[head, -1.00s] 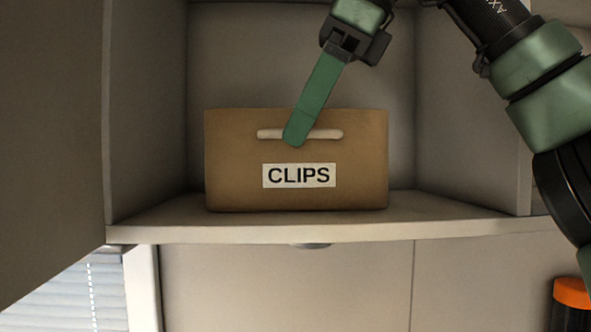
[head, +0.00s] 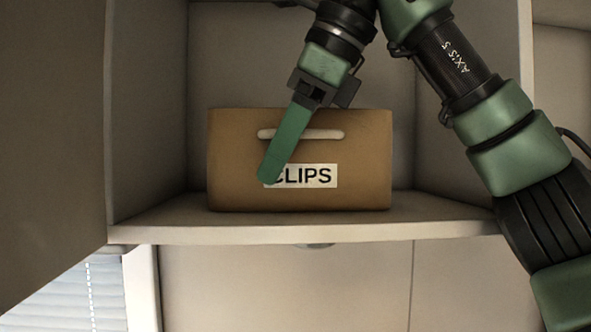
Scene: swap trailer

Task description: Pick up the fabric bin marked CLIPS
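The fabric bin marked CLIPS (head: 360,160) is a brown box with a pale handle strip and a white label on its front. It stands upright on the shelf in the open cabinet. My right gripper (head: 269,178) reaches down from the top, in front of the bin, and covers part of the handle and the start of the label. Its fingers line up edge-on, so only one green finger shows and the gap between them is hidden. I cannot tell whether it touches the bin. My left gripper is not in view.
The cabinet shelf (head: 430,210) has bare room on both sides of the bin. A cabinet side wall (head: 148,110) stands at the left, with a large panel (head: 50,130) nearer to me. Closed fronts (head: 290,285) lie below, and a window blind (head: 75,295) shows at lower left.

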